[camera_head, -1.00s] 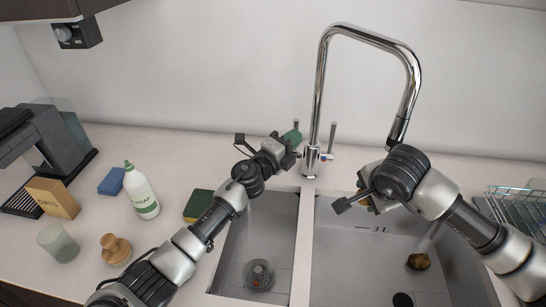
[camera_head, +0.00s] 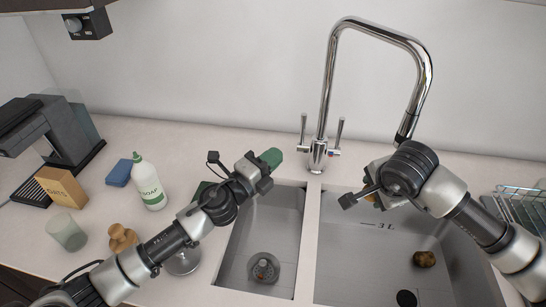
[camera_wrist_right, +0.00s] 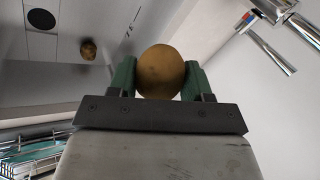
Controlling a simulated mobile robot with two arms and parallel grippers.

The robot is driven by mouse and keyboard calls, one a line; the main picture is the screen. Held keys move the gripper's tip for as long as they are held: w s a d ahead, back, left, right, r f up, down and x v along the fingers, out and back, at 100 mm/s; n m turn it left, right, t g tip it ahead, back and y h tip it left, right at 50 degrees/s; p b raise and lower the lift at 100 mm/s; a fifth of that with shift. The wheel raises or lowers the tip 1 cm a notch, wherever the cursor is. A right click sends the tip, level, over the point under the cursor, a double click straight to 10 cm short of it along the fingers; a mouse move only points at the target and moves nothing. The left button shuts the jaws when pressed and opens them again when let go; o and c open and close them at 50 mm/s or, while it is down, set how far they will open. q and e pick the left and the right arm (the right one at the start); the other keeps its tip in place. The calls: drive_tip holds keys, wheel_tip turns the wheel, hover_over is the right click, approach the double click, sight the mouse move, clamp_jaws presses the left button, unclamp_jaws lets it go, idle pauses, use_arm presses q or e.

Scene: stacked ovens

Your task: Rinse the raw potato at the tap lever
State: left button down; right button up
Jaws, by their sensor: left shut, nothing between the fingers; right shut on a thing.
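The raw potato (camera_wrist_right: 161,72) is round and yellow-brown. My right gripper (camera_wrist_right: 160,80) is shut on it, with a green finger on each side. In the head view my right wrist, over the right basin, mostly hides the gripper and potato. The chrome tap (camera_head: 328,95) stands behind the sink, its spout (camera_head: 404,128) ending just above my right wrist. It has a left lever (camera_head: 302,128) and a right lever (camera_head: 339,131), both roughly upright. My left gripper (camera_head: 271,158) is shut and empty, left of the left lever and apart from it.
A second brown potato (camera_head: 424,259) lies in the right basin (camera_head: 350,265); the left basin (camera_head: 275,225) looks empty. A soap bottle (camera_head: 150,187), blue sponge (camera_head: 119,173), oats box (camera_head: 62,187) and glass (camera_head: 66,233) stand left. A dish rack (camera_head: 518,205) stands right.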

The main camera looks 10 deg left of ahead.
drive_tip(key=shift+s+d+b, duration=0.15)
drive_tip(key=shift+s+b, duration=0.05)
drive_tip(key=shift+s, duration=1.15)
drive_tip(key=shift+s+d+b, duration=0.2)
drive_tip(key=shift+s+b, duration=0.05)
drive_tip(key=shift+s, duration=1.05)
drive_tip(key=shift+s+d+b, duration=0.15)
drive_tip(key=shift+s+b, duration=0.05)
drive_tip(key=shift+s, duration=1.15)
drive_tip(key=shift+s+d+r+p, duration=0.15)
drive_tip(key=shift+s+r+p, duration=0.05)
drive_tip(key=shift+s+r, duration=0.95)
drive_tip(key=shift+s+d+r+p, duration=0.2)
drive_tip(key=shift+s+r, duration=0.65)
drive_tip(key=shift+s, duration=0.5)
